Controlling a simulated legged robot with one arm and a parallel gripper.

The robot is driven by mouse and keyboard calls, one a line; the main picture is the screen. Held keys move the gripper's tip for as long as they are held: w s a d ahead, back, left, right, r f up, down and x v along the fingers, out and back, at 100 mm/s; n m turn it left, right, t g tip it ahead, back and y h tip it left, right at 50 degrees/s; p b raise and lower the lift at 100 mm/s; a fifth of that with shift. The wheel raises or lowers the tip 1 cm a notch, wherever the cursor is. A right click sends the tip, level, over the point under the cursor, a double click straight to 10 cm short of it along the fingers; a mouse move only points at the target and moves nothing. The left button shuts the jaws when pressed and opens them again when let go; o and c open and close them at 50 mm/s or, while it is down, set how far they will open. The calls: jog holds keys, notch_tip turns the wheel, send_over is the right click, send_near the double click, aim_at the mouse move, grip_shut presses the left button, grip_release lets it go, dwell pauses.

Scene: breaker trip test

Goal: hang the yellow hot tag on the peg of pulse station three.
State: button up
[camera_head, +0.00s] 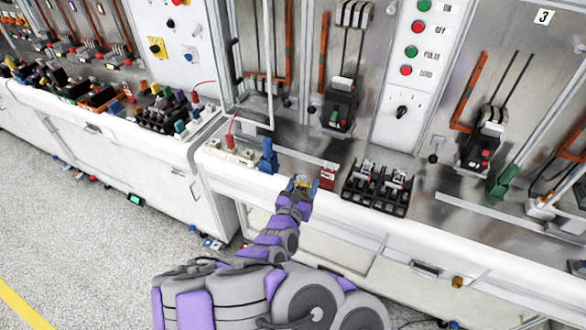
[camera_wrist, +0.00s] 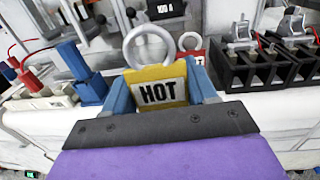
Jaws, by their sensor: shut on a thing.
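My gripper (camera_head: 303,184) is low at the front edge of the bench. In the wrist view its two blue fingers (camera_wrist: 160,82) are shut on the yellow hot tag (camera_wrist: 158,92), which stands upright with its "HOT" face toward the camera. A light grey ring (camera_wrist: 148,35) rises from the tag's top. In the head view only a little yellow of the tag shows between the fingers. The number 3 sign (camera_head: 543,17) is on the grey panel at the upper right. I cannot pick out the peg of station three for certain.
A red tag (camera_head: 328,176) with a ring stands just right of my gripper. Right of it are black fixture blocks (camera_head: 377,188) with metal clamps. A blue block (camera_head: 268,155) and a white socket strip (camera_head: 229,152) lie to the left. A green block (camera_head: 502,180) stands farther right.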

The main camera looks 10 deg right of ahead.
jog(key=w, duration=0.4)
jog(key=w+f+b, duration=0.1)
jog(key=w, duration=0.4)
jog(key=w+b, duration=0.1)
jog(key=w, duration=0.3)
jog(key=shift+w+d+f, duration=0.1)
jog(key=shift+w+f, duration=0.05)
jog(key=shift+w, duration=0.1)
jog(key=shift+w+f+b, duration=0.15)
jog(key=shift+w+b, duration=0.2)
jog(key=shift+w, duration=0.55)
notch_tip(320, 180, down, 3)
jog(key=shift+b, duration=0.35)
jog(key=shift+s, duration=0.1)
jog(key=o, duration=1.1)
jog(key=shift+f, duration=0.15)
jog(key=p+v, duration=0.3)
jog(key=v, duration=1.4)
jog(key=shift+s+p, duration=0.3)
jog(key=shift+p, duration=0.1)
